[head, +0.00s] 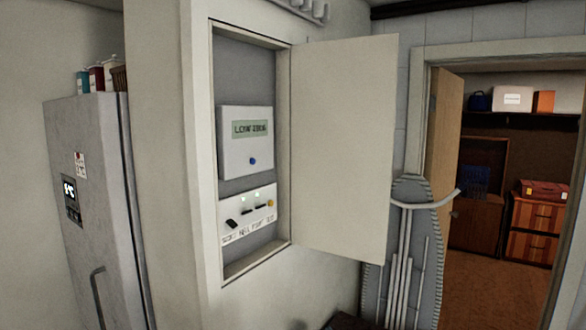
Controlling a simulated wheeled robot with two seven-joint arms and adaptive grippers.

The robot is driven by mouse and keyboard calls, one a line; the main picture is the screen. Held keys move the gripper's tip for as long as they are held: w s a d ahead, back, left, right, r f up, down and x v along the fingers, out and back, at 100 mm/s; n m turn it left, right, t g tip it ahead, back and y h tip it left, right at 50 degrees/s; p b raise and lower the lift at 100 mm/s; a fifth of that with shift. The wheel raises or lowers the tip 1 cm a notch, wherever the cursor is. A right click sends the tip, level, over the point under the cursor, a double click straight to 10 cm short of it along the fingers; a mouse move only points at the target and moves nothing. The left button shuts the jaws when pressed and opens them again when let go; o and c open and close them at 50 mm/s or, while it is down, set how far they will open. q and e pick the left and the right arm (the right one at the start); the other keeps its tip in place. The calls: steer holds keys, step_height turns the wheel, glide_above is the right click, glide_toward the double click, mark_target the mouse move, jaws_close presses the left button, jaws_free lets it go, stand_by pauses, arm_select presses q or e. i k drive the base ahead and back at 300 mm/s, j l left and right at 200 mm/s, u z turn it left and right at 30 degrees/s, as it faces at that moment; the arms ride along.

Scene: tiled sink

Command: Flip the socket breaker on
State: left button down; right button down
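A recessed wall cabinet (283,150) stands with its cream door (345,145) swung open to the right. Inside, a white breaker panel (235,205) holds a row of small switches above a label strip (248,229), whose leftmost word looks like "SOCKET". The leftmost black switch (231,223) sits lower than the others, and I see no lit lamp above it. Two dark switches (254,208) to its right have small green lights above them. A yellow button (270,203) is at the right end. Neither of my grippers is in view.
Above the panel is a white meter box (246,142) with a display and blue knob. A grey fridge (85,200) stands left. An ironing board (405,260) leans right of the cabinet door, beside an open doorway (500,240) to a room with shelves.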

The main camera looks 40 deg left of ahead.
mark_target(232, 223)
steer(key=u, duration=1.7)
